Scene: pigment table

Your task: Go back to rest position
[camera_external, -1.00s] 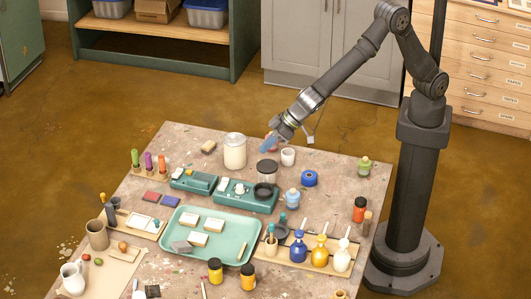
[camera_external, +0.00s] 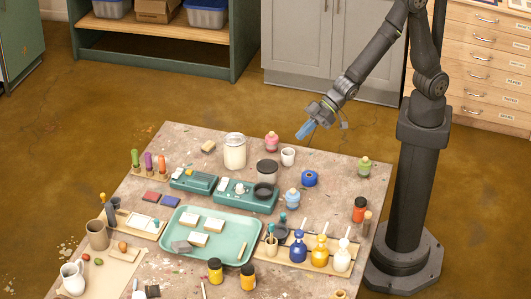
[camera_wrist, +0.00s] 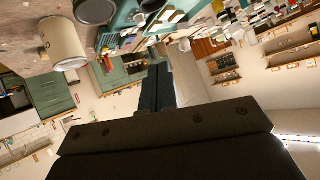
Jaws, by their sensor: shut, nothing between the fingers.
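My gripper (camera_external: 303,131) is in the air above the back right part of the table (camera_external: 340,200) in the external view. Its blue fingers are shut with nothing held between them. In the wrist view the dark fingers (camera_wrist: 158,85) lie together and point away, clear of any object. A pink bottle (camera_external: 271,142) stands on the table to the left of the gripper, apart from it. A small white cup (camera_external: 288,156) stands below the gripper in the picture.
A green tray (camera_external: 185,217) holds several blocks. Grey cabinets (camera_external: 290,45) are behind; the air around my gripper is clear.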

